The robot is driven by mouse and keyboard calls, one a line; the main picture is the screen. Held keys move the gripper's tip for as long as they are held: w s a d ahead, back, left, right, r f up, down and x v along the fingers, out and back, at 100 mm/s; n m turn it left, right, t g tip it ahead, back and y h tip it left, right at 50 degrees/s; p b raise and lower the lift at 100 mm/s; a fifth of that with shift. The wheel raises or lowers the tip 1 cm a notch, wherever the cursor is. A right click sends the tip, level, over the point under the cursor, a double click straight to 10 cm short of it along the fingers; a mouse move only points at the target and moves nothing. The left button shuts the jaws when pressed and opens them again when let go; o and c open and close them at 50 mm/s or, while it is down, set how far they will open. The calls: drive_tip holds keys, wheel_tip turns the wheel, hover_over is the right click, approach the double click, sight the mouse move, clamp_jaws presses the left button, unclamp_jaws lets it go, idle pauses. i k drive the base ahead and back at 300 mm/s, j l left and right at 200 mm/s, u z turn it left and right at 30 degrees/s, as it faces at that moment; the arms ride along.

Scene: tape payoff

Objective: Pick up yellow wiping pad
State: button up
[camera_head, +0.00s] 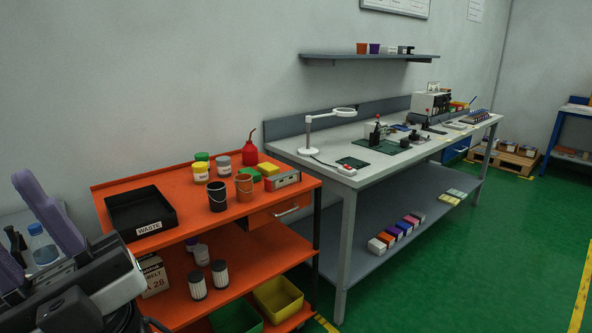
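A small yellow block, which looks like the yellow wiping pad (267,169), lies on the top shelf of the orange cart (172,244), near its back right. It is beside a green pad-like piece (250,174) and behind a grey box with a red part (282,180).
Bottles (42,246) stand behind my gripper. A grey workbench (345,178) stands right of the cart. The green floor (480,260) at right is clear.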

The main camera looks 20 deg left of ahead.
sight(268, 169)
drive_tip(key=u, duration=0.7)
drive_tip(key=i+l, duration=0.4)
drive_tip(key=i, duration=0.15)
drive_tip(key=u, duration=0.05)
